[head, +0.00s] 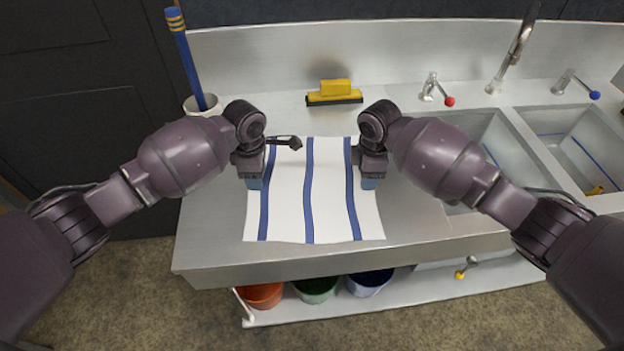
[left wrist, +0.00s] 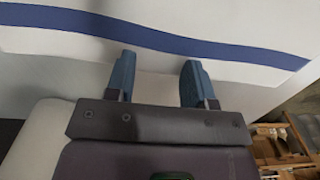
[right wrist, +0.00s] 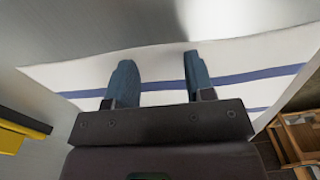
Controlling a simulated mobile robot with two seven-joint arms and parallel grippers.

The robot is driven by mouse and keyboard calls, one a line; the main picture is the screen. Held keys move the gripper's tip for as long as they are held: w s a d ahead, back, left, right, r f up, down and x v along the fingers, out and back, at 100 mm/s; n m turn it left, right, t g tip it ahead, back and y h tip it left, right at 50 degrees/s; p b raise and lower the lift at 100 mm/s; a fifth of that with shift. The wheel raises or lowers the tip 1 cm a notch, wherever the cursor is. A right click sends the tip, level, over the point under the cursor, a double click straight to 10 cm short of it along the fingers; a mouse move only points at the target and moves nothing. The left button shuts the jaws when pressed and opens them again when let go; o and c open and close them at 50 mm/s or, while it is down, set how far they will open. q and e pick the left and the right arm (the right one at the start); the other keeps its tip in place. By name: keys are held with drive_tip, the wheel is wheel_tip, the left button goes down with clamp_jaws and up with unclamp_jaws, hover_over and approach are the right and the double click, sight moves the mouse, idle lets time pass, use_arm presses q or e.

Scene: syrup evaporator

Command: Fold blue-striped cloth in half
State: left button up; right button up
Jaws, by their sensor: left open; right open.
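The white cloth with blue stripes (head: 285,214) lies flat and spread out on the steel counter. It also shows in the left wrist view (left wrist: 230,52) and the right wrist view (right wrist: 240,78). My left gripper (head: 255,184) is over the cloth's left edge, with its blue fingers (left wrist: 157,78) apart and nothing between them. My right gripper (head: 369,184) is over the cloth's right edge, with its fingers (right wrist: 158,78) apart and empty. I cannot tell whether the fingertips touch the cloth. The arms hide parts of the cloth's upper side edges.
A yellow and black squeegee (head: 335,93) lies behind the cloth. A dark tool (head: 284,142) lies near its top left. A white pot (head: 203,107) holds a blue rod (head: 189,57). Sinks (head: 470,150) are at right. Counter (head: 215,240) is bare in front.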

use_arm(q)
drive_tip(key=shift+f, duration=0.15)
drive_tip(key=shift+c, duration=0.2)
use_arm(e)
drive_tip(key=shift+f, duration=0.15)
drive_tip(key=shift+c, duration=0.2)
use_arm(q)
clamp_jaws()
use_arm(e)
clamp_jaws()
